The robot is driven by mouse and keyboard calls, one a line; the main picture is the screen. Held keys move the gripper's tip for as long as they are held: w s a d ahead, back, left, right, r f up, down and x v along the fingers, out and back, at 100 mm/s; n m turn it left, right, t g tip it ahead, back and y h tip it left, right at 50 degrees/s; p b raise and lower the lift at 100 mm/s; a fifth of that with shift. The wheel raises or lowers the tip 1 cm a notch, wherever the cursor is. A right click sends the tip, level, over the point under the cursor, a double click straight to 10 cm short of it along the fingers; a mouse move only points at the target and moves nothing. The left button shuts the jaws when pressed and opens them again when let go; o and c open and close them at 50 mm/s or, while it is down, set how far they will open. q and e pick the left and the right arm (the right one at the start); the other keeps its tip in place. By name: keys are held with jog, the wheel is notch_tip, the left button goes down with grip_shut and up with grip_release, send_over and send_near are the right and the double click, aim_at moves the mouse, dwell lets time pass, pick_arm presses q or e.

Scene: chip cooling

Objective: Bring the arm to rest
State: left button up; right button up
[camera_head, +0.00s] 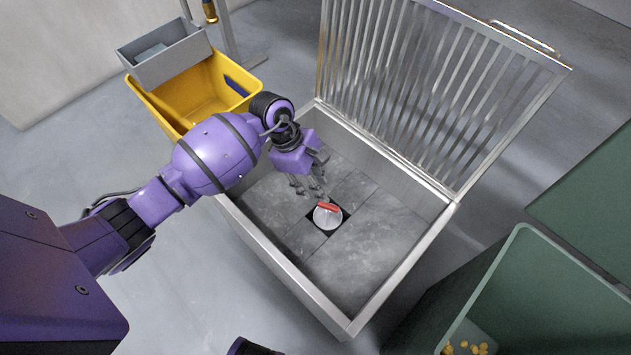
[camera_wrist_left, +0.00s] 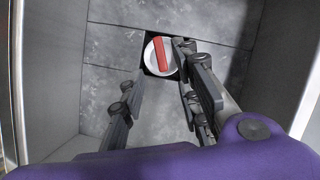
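My left arm comes in from the left in the head view. Its left gripper (camera_head: 312,190) hangs over the open metal box, above its grey tiled floor. In the left wrist view the fingers of the left gripper (camera_wrist_left: 165,105) are spread apart with nothing between them. Beyond the fingertips is a round white-grey disc (camera_head: 326,220) with a red bar (camera_head: 328,207) across it, set in a dark square opening in the box floor. The wrist view also shows the disc (camera_wrist_left: 150,58) and the bar (camera_wrist_left: 160,54), partly behind one finger. My right gripper is not seen.
The box (camera_head: 405,262) has a raised slatted metal lid (camera_head: 440,85) at its far side. A yellow bin (camera_head: 185,98) and a grey tray (camera_head: 165,55) stand at the upper left. A green container (camera_head: 520,290) with yellow pieces (camera_head: 470,347) is at the lower right.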

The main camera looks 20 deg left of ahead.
pick_arm(q)
jog(key=shift+v, duration=0.9)
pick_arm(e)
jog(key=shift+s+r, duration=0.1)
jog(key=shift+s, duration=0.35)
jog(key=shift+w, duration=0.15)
